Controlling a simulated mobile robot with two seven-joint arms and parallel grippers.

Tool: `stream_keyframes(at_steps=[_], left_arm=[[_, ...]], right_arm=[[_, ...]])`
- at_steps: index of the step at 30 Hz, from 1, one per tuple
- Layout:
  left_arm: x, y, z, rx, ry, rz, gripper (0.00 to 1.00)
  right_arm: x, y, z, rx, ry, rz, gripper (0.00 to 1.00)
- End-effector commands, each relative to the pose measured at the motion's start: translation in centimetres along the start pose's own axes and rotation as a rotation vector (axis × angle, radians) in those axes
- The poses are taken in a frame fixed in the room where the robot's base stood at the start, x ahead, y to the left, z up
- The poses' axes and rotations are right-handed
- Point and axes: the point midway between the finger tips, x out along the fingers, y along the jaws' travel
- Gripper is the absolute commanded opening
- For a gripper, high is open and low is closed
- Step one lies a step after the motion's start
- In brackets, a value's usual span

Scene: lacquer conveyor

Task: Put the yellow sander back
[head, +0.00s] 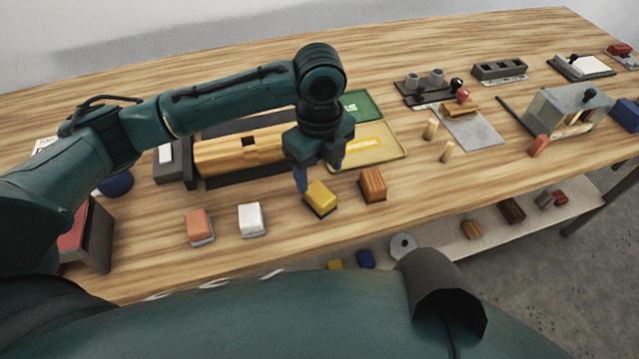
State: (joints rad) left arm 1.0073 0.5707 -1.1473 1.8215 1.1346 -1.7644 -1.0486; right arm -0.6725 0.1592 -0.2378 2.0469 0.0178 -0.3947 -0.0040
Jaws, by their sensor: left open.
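The yellow sander (319,197) is a small yellow block with a dark base, lying on the wooden bench near its front edge. My left gripper (320,180) points down just above it, with its blue fingers apart. One finger is by the sander's left side and the other is behind it. I cannot tell whether they touch it. An orange-red block (199,224) and a white block (251,218) with similar bases lie to the left. A brown wooden block (373,184) lies close to the right. My right gripper is not in view.
Behind my gripper are a long wooden piece in a dark holder (235,155), a pale yellow panel (385,158) and a green panel (362,106). Two wooden pegs stand at the right, before a grey box (560,108). A lower shelf (480,243) holds loose blocks. The front strip between white and yellow blocks is clear.

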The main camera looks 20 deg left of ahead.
Motion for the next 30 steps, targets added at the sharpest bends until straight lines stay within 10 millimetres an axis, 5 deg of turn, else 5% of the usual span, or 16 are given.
stream_keyframes(at_steps=[9,30], left_arm=[[-4.5,0.0,0.0,0.001,0.001,0.000,0.62],[-4.8,0.0,-0.1,0.000,0.001,0.001,0.62]], right_arm=[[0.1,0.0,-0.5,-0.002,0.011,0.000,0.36],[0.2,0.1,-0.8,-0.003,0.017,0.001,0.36]])
